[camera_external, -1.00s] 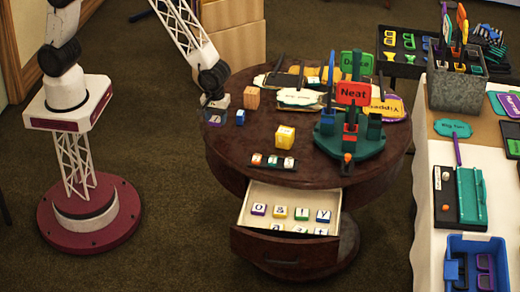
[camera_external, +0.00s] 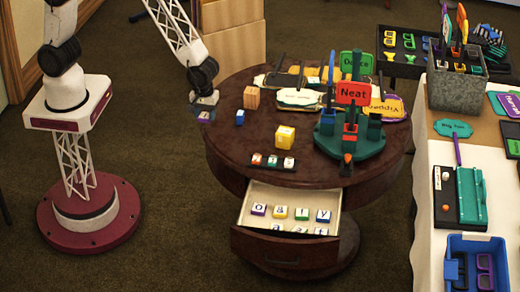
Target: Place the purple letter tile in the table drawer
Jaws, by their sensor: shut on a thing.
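My gripper (camera_external: 205,105) is at the left edge of the round table, pointing down. It is shut on a small purple letter tile (camera_external: 203,117), whose face shows just below the fingers; its letter is too small to read. The tile appears at or just beyond the table's rim; its exact height is hard to tell. The table drawer (camera_external: 285,250) is pulled open at the front of the table. Several letter tiles lie in rows inside it, including another purple-edged one (camera_external: 259,209). The drawer is below and to the right of my gripper.
On the round table (camera_external: 235,160) stand a blue cube (camera_external: 240,117), a wooden cube (camera_external: 251,98), a yellow cube (camera_external: 285,137), a tile rack (camera_external: 273,162) and a green stand (camera_external: 350,140) with signs. A white-covered table (camera_external: 430,200) stands at right.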

